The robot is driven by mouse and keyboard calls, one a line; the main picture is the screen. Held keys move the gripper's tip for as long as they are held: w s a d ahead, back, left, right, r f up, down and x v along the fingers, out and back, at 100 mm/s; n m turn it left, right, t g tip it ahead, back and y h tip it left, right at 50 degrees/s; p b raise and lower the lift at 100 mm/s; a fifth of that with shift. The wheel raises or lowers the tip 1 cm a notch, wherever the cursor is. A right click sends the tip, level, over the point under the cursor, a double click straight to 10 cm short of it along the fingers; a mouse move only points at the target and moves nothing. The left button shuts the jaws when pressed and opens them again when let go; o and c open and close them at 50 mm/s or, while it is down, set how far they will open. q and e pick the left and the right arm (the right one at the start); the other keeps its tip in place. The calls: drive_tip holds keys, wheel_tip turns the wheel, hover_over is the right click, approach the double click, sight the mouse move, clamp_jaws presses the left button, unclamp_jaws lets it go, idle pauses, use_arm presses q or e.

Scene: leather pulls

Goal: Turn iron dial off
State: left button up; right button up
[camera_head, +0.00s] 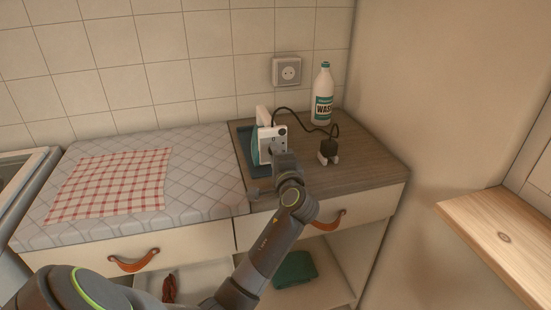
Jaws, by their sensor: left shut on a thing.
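The iron (265,133) stands on the wooden counter in the head view, with a white panel facing me and a teal part at its left. My left gripper (276,151) is at the lower part of that panel, shut on the iron dial. The gripper covers the dial, so its setting is hidden. My right gripper is out of view.
A dark blue mat (256,169) lies under the iron. A white bottle (322,95) stands behind. A checkered cloth (110,184) lies left.

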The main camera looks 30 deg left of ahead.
use_arm(q)
drive_tip(key=shift+n, duration=0.3)
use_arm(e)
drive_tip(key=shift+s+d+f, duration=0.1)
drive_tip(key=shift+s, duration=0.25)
use_arm(q)
drive_tip(key=o, duration=1)
drive_tip(key=shift+c, duration=0.2)
